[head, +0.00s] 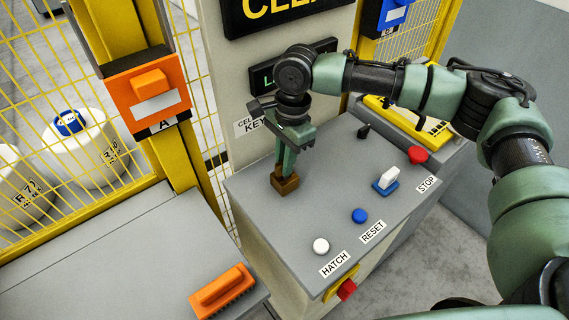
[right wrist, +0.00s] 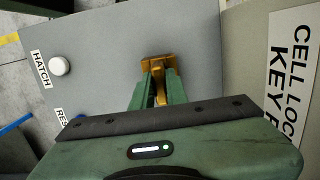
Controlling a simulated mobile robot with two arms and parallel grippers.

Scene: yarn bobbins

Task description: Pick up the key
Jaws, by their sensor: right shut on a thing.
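The key (head: 286,183) is a brass-coloured piece with a blocky lower part at the left side of the grey console top. It also shows in the right wrist view (right wrist: 158,62), with a flat plate and a narrower part between the fingers. My right gripper (head: 288,172) points down and is shut on the key; its fingers show in the right wrist view (right wrist: 159,90) on either side of it. The fingers hide part of the key. I cannot tell whether the key touches the console top. My left gripper is not in view.
The console top (head: 320,205) carries a white HATCH button (head: 321,246), a blue RESET button (head: 359,215), a white-and-blue switch (head: 387,179) and a red STOP button (head: 417,154). An orange brush-like block (head: 222,290) lies on the left grey surface. Yellow fencing stands behind.

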